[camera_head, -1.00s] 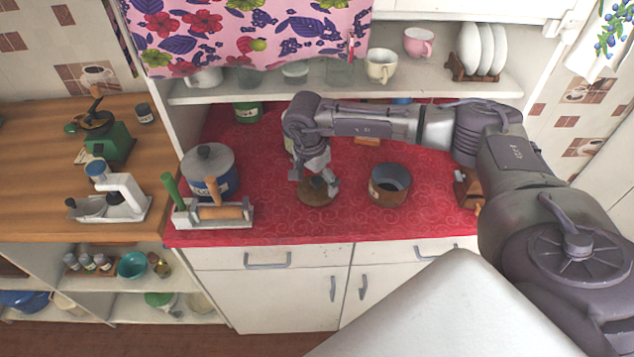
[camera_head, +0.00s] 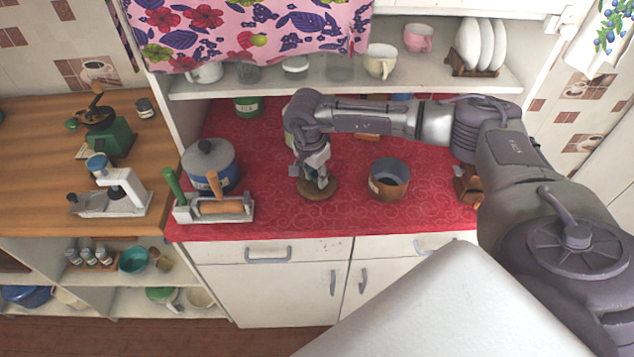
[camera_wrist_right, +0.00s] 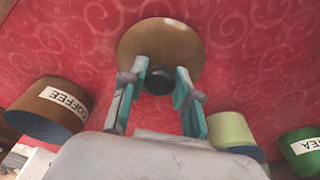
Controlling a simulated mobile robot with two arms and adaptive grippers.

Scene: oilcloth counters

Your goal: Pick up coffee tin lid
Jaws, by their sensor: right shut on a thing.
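The coffee tin lid (camera_head: 319,194) is a flat brown disc with a dark knob, at the red counter's middle, left of its tin. It appears to rest on the oilcloth. My right gripper (camera_head: 318,179) points down over it and is shut on its knob. In the right wrist view the lid (camera_wrist_right: 165,42) shows beyond the fingertips (camera_wrist_right: 160,82), which flank the dark knob. The open brown coffee tin (camera_head: 389,190) stands upright to the right; its COFFEE label shows in the wrist view (camera_wrist_right: 55,108). My left gripper is not in view.
A green tin (camera_head: 247,108) is at the back left. A shelf with cups (camera_head: 381,61) hangs above. The counter's front edge is close.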

